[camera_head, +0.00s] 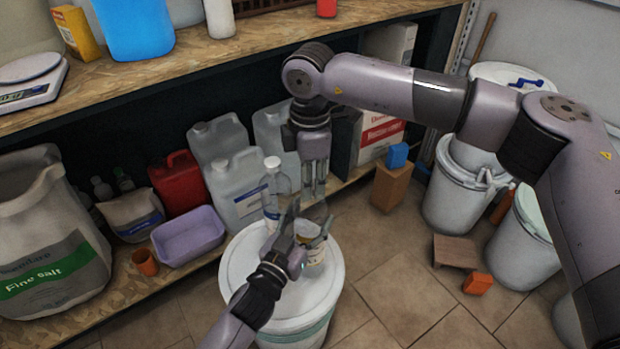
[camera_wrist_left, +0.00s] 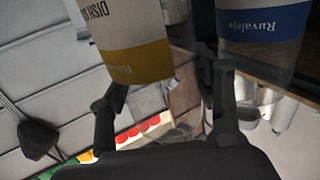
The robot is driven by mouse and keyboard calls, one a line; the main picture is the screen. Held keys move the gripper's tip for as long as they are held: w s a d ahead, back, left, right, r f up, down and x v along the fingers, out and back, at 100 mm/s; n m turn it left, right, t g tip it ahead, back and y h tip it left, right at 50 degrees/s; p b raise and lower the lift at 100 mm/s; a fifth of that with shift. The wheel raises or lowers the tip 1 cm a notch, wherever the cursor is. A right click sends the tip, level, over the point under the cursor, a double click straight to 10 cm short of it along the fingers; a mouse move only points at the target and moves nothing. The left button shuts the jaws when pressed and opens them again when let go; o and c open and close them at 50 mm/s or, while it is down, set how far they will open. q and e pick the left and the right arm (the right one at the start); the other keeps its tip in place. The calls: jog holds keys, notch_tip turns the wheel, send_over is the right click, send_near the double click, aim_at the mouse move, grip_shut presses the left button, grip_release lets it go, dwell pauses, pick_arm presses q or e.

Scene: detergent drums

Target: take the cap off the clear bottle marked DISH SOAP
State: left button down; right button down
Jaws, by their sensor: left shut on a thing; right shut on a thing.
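The clear DISH SOAP bottle (camera_head: 316,257) stands on the white drum lid (camera_head: 240,262), with a white and yellow label. That label also shows in the left wrist view (camera_wrist_left: 132,42). My left gripper (camera_head: 308,229) is shut around the bottle's body, one finger on each side. My right gripper (camera_head: 315,190) points straight down above the bottle, shut at its top. The cap is hidden between the right fingers, so I cannot tell whether it is still seated on the neck.
A second clear bottle (camera_head: 271,192) with a white cap stands close left on the same lid; its blue label (camera_wrist_left: 264,22) shows in the left wrist view. Jerrycans (camera_head: 240,185) and a purple tub (camera_head: 188,238) fill the low shelf behind. White buckets (camera_head: 455,200) stand right.

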jog(key=n, duration=0.5)
jog(key=shift+n, duration=0.4)
jog(key=n, duration=0.7)
jog(key=shift+n, duration=0.3)
jog(key=n, duration=1.1)
jog(key=shift+n, duration=0.3)
jog(key=n, duration=0.9)
jog(key=shift+r+n, duration=0.1)
jog(key=shift+n, duration=0.3)
jog(key=n, duration=0.5)
jog(key=shift+n, duration=0.4)
jog(key=n, duration=0.5)
jog(key=shift+n, duration=0.4)
jog(key=n, duration=0.3)
jog(key=shift+n, duration=0.4)
jog(key=n, duration=0.3)
jog(key=shift+n, duration=0.3)
